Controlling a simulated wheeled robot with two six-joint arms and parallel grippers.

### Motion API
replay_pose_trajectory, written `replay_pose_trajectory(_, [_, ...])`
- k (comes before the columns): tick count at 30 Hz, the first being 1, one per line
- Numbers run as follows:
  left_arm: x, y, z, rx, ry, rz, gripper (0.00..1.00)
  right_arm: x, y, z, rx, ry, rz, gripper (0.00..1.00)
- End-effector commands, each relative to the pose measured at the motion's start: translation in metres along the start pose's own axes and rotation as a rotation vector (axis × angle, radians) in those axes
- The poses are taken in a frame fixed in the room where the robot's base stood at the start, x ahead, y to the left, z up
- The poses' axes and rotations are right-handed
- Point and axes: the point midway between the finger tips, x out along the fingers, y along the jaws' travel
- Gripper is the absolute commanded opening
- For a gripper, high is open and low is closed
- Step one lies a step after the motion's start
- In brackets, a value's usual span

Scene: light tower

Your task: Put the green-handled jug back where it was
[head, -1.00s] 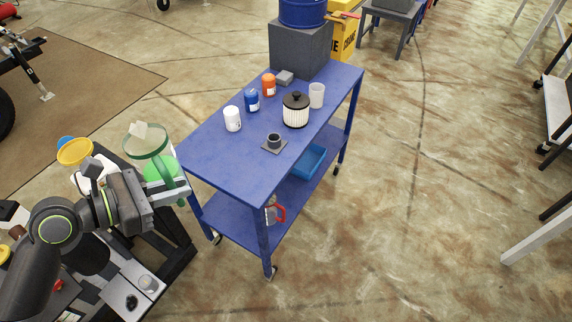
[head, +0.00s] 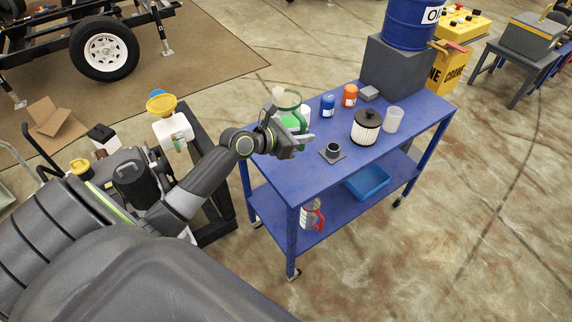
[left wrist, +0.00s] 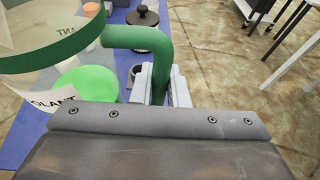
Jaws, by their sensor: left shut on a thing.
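The green-handled jug (head: 287,121) is clear, with a green rim, green contents and a white label. It is at the left end of the blue cart's top (head: 300,175); whether it touches the top I cannot tell. My left gripper (head: 303,139) is shut on its green handle. In the left wrist view the handle (left wrist: 150,40) runs down between the fingers (left wrist: 160,85), and the jug's body (left wrist: 85,85) fills the left side. A red-handled jug (head: 311,214) stands on the cart's lower shelf. My right gripper is not in view.
The cart top also holds a small dark cup on a plate (head: 332,152), a black-lidded ribbed canister (head: 365,128), a clear cup (head: 392,121), and blue (head: 327,106) and orange (head: 349,96) bottles. A white bottle is partly hidden behind the jug. A blue tray (head: 367,182) lies below.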

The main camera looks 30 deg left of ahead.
Motion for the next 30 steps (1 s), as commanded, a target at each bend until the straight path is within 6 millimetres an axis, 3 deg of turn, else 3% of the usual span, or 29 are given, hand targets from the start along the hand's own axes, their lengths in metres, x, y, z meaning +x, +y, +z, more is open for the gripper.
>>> replay_pose_trajectory(4, [0.009, 0.007, -0.009, -0.008, 0.001, 0.024, 0.0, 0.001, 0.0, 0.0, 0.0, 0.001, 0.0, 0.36])
replay_pose_trajectory(12, [0.025, 0.008, -0.054, -0.009, 0.002, 0.028, 0.0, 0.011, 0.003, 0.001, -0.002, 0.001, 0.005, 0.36])
replay_pose_trajectory(23, [0.04, 0.007, -0.092, -0.007, 0.002, 0.026, 0.0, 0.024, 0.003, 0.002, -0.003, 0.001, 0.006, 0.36])
replay_pose_trajectory(30, [0.042, 0.007, -0.097, -0.005, 0.0, 0.027, 0.0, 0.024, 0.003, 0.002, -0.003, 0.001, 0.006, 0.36])
